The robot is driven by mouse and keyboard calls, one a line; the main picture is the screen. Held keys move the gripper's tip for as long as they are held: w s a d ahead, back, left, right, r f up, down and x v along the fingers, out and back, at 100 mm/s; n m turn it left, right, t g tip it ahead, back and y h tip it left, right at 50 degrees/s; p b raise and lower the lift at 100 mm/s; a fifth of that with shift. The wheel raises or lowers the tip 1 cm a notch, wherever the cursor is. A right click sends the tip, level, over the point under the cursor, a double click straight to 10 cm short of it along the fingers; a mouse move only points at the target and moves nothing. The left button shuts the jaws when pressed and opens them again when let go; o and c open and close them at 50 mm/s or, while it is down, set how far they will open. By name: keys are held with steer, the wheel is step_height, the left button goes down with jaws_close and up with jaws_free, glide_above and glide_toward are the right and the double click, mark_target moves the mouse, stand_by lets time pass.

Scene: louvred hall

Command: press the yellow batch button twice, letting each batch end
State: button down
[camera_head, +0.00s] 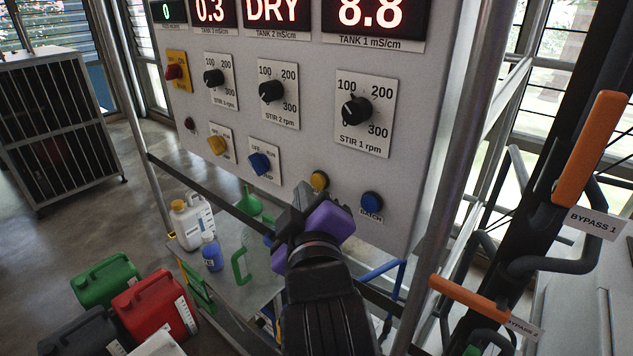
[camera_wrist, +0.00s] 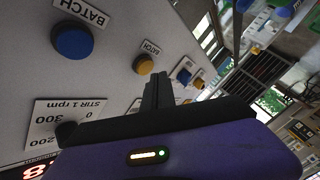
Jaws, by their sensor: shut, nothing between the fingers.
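The yellow batch button (camera_head: 319,180) sits low on the grey panel, left of a blue batch button (camera_head: 372,202). The wrist view shows the yellow button (camera_wrist: 143,64) with a BATCH label, and the blue button (camera_wrist: 72,42) beside it. My gripper (camera_head: 300,195) is shut and empty, in front of the panel just below and left of the yellow button. In the wrist view its fingertips (camera_wrist: 157,76) reach close to the yellow button's edge; I cannot tell whether they touch. The head view hides the yellow button's label behind my gripper.
Black stir knobs (camera_head: 355,110), a yellow selector (camera_head: 217,145) and a blue selector (camera_head: 260,163) are on the panel. Displays read 0, 0.3, DRY and 8.8. Orange bypass handles (camera_head: 590,150) stand at right. A bench with bottles (camera_head: 193,222) and floor canisters (camera_head: 155,305) are at lower left.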

stand_by(0.8)
steer(key=shift+w+d+p, duration=0.25)
steer(key=shift+w+p, duration=0.05)
steer(key=shift+w, duration=0.05)
steer(key=shift+w+d, duration=0.25)
steer(key=shift+w, duration=0.05)
stand_by(1.0)
steer(key=shift+s+a, duration=0.5)
steer(key=shift+s, duration=0.15)
steer(key=s+a, duration=0.1)
steer(key=s, duration=0.1)
steer(key=s+a, duration=0.2)
stand_by(0.5)
stand_by(0.5)
